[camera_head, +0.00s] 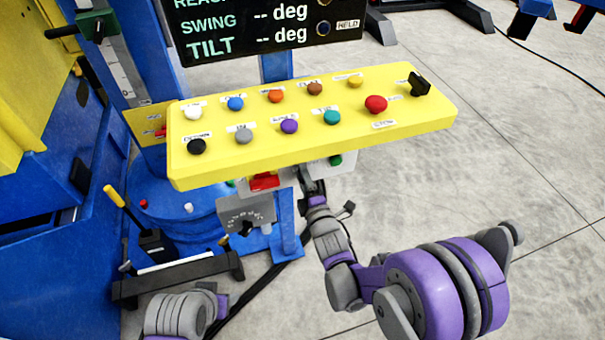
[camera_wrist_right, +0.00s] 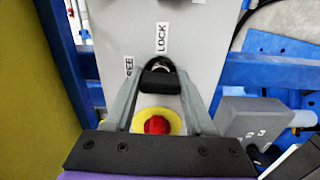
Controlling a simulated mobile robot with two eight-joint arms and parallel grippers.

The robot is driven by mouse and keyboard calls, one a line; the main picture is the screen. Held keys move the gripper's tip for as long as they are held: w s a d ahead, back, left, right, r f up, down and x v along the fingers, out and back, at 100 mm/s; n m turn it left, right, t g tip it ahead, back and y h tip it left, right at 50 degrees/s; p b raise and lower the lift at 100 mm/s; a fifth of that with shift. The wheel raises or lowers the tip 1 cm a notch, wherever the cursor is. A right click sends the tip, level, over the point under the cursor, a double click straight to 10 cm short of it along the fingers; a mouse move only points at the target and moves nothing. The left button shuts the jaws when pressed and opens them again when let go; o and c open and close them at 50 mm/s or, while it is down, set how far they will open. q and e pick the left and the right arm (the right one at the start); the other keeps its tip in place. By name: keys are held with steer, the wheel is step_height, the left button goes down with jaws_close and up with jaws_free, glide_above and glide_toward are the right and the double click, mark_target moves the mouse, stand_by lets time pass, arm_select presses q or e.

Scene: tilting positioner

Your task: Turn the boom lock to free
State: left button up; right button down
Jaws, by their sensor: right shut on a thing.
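The boom lock is a dark knob (camera_wrist_right: 160,80) with a metal part at its top, on a grey plate (camera_wrist_right: 195,45) in the right wrist view. A LOCK label (camera_wrist_right: 162,38) is above it and a FREE label (camera_wrist_right: 128,66) is at its upper left. My right gripper (camera_wrist_right: 161,70) is shut on the knob, one finger at each side. The fingers partly hide it, so I cannot tell exactly where it points. In the head view my right gripper (camera_head: 306,178) reaches under the yellow button panel, which hides the knob.
The yellow panel (camera_head: 310,155) with several coloured buttons hangs just above my right gripper. A red button (camera_wrist_right: 157,124) in a yellow ring lies between my fingers, near the wrist. A grey dial box (camera_head: 246,213) is at the left. Open floor (camera_head: 520,130) lies at the right.

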steer(key=shift+n, duration=0.3)
stand_by(0.4)
steer(key=shift+c, duration=1.2)
jaws_free()
steer(key=shift+s, duration=0.1)
steer(key=v, duration=1)
steer(key=shift+s+d, duration=0.15)
steer(key=shift+s, duration=0.15)
